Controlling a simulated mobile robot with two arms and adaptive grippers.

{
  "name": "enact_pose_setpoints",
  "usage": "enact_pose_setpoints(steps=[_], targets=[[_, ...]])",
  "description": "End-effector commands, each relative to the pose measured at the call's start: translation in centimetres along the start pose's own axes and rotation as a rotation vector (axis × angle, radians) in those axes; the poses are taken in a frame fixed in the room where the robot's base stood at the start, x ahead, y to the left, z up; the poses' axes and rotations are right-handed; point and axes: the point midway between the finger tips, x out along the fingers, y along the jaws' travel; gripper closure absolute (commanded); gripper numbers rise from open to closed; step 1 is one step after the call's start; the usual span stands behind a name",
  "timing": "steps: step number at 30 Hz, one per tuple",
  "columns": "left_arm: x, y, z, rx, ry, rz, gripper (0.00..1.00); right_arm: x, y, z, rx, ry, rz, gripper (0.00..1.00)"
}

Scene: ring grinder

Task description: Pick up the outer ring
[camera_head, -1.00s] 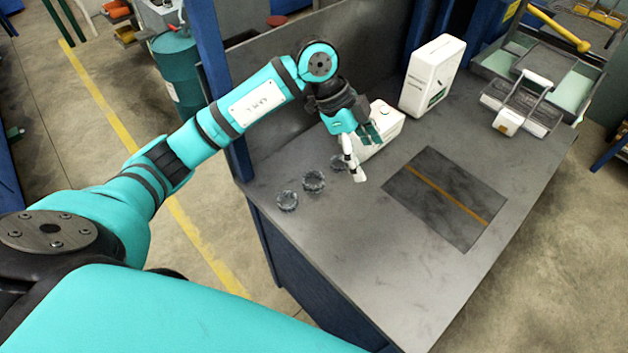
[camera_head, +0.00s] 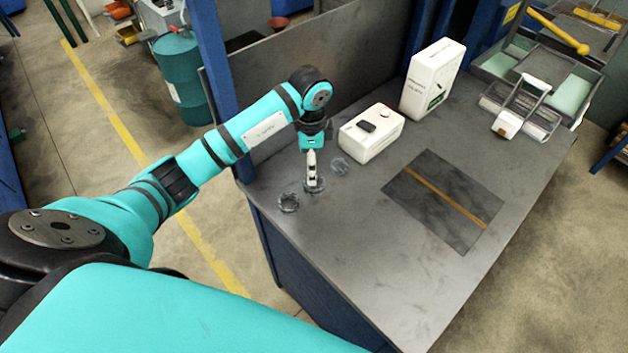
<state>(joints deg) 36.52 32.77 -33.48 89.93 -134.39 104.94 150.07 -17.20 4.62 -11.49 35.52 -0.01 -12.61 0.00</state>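Three small grey metallic rings stand in a row on the grey workbench (camera_head: 375,285): a left ring (camera_head: 288,202), a middle ring (camera_head: 314,186) and a right ring (camera_head: 340,166). I cannot tell which one is the outer ring. My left gripper (camera_head: 311,181) points down over the middle ring and partly covers it. Its white fingers line up one behind the other, so the gap between them is hidden. I cannot tell whether it touches the ring. My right gripper is not in view.
A white box with a black button (camera_head: 371,132) stands right of my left gripper. A taller white box (camera_head: 432,78) is behind it. A dark mat with an orange stripe (camera_head: 445,200) lies at the bench's middle. Grey trays (camera_head: 522,105) are at the far right. The front of the bench is clear.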

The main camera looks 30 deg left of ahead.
Motion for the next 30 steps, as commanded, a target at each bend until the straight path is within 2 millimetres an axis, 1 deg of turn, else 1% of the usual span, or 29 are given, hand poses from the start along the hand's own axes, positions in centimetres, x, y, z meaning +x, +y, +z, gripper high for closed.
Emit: enact_pose_setpoints(steps=[4, 7, 11, 12, 15, 18, 23, 24, 26, 30], targets=[[0.8, 0.1, -0.1, 0.001, 0.000, 0.000, 0.18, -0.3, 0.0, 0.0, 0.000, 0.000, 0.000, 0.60], [1.6, 0.4, -0.3, 0.002, 0.001, 0.003, 0.18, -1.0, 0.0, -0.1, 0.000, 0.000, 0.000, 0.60], [3.5, 0.9, -0.8, 0.001, 0.000, 0.004, 0.18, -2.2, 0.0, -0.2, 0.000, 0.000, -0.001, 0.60], [4.2, 0.8, -0.8, 0.000, 0.000, 0.003, 0.18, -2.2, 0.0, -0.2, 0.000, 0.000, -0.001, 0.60], [5.4, 0.8, -0.7, 0.001, 0.001, 0.001, 0.18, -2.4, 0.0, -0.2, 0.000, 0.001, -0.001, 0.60], [5.9, 0.7, -0.7, 0.002, 0.000, -0.001, 0.18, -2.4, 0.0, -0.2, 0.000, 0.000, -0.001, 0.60], [6.0, 0.7, -0.7, 0.002, 0.001, -0.001, 0.18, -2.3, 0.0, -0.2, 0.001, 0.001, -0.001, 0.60], [6.0, 0.7, -0.7, 0.002, 0.001, -0.001, 0.20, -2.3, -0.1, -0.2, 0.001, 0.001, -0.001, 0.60], [6.0, 0.7, -0.7, 0.002, 0.001, -0.001, 0.28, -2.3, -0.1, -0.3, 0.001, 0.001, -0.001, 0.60], [6.0, 0.7, -0.7, 0.002, 0.001, -0.001, 0.46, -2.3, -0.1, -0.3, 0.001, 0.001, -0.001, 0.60]])
